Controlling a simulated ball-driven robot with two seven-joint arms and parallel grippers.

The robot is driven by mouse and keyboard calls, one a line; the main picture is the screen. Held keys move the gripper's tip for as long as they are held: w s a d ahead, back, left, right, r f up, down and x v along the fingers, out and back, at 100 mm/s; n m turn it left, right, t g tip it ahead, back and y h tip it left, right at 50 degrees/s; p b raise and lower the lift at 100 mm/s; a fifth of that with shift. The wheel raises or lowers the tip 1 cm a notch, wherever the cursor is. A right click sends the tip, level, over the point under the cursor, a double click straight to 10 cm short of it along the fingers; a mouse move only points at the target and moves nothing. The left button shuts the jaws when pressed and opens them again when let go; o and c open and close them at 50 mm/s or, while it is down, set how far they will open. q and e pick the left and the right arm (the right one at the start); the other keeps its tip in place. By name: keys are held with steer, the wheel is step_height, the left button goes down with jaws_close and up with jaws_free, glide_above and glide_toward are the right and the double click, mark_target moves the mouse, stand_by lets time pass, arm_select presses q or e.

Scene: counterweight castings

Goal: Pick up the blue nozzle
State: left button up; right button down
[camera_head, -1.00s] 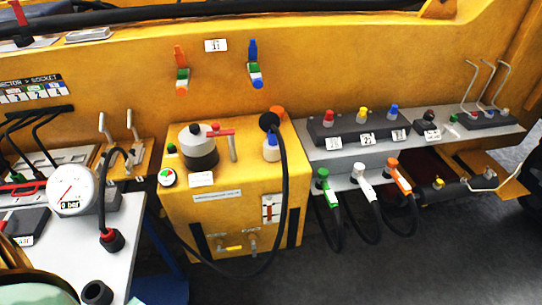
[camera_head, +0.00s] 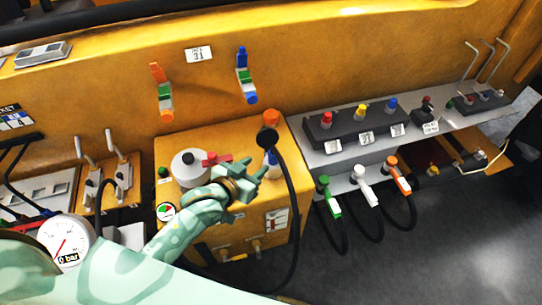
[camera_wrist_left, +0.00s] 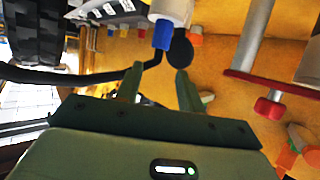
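A white nozzle with a blue tip (camera_head: 271,157) stands on the right part of the yellow box top, beside the black hose head. In the left wrist view its blue tip (camera_wrist_left: 163,35) points towards the fingers from a white body. A second blue-ended piece (camera_head: 249,97) with a green middle hangs on the yellow wall. My left gripper (camera_head: 262,169) is over the box, close to the white nozzle. The left wrist view shows its fingers (camera_wrist_left: 158,78) apart with nothing between them; the tip lies beyond them. My right gripper is not in view.
The black hose (camera_head: 294,205) loops down just right of my left gripper. A white-and-grey pot (camera_head: 190,168) with a red lever stands left of it. A grey shelf (camera_head: 325,165) with coloured connectors is at the right. An orange-ended piece (camera_head: 166,114) also hangs on the wall.

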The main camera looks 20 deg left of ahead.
mark_target(270, 156)
arm_select(q)
steer(key=x, duration=0.5)
steer(key=shift+w+f+b, duration=0.1)
steer(key=shift+f+b, duration=0.1)
steer(key=shift+b, duration=0.15)
steer(key=shift+w+f, duration=0.25)
steer(key=shift+w, duration=0.2)
steer(key=b+x, duration=0.1)
steer(key=x, duration=0.3)
steer(key=shift+s+d+f, duration=0.15)
steer(key=shift+s+f, duration=0.05)
steer(key=shift+w+f, duration=0.2)
steer(key=shift+w, duration=0.2)
steer(key=shift+s+r, duration=0.1)
steer(key=shift+c, duration=0.9)
steer(key=c, duration=0.5)
jaws_close()
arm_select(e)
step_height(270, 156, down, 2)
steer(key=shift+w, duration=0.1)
